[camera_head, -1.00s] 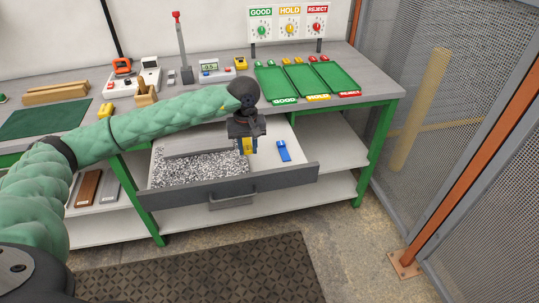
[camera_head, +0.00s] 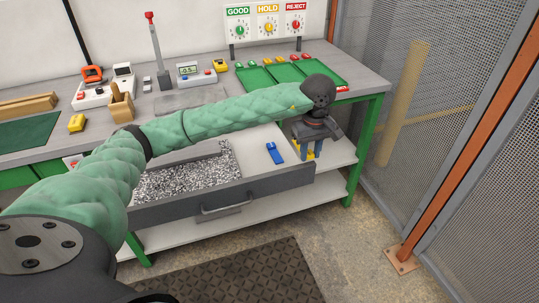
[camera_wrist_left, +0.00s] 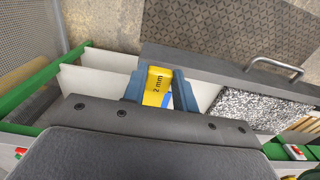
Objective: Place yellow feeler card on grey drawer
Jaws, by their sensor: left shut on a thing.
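My left gripper (camera_head: 309,153) is at the right end of the open grey drawer (camera_head: 240,192). It is shut on the yellow feeler card (camera_head: 311,154), which points downward. In the left wrist view the card (camera_wrist_left: 157,86), marked "2 mm", sits between the two blue fingers of the gripper (camera_wrist_left: 160,88). The drawer's grey front (camera_wrist_left: 205,61) runs just beyond it. A blue feeler card (camera_head: 274,152) lies on the drawer's pale floor. My right gripper is not in view.
Speckled material (camera_head: 188,173) fills the drawer's left part. Green trays (camera_head: 290,72) stand on the grey bench (camera_head: 190,98) above. A pale lower shelf (camera_head: 338,152) is right of the drawer. A mesh fence (camera_head: 450,110) stands farther right.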

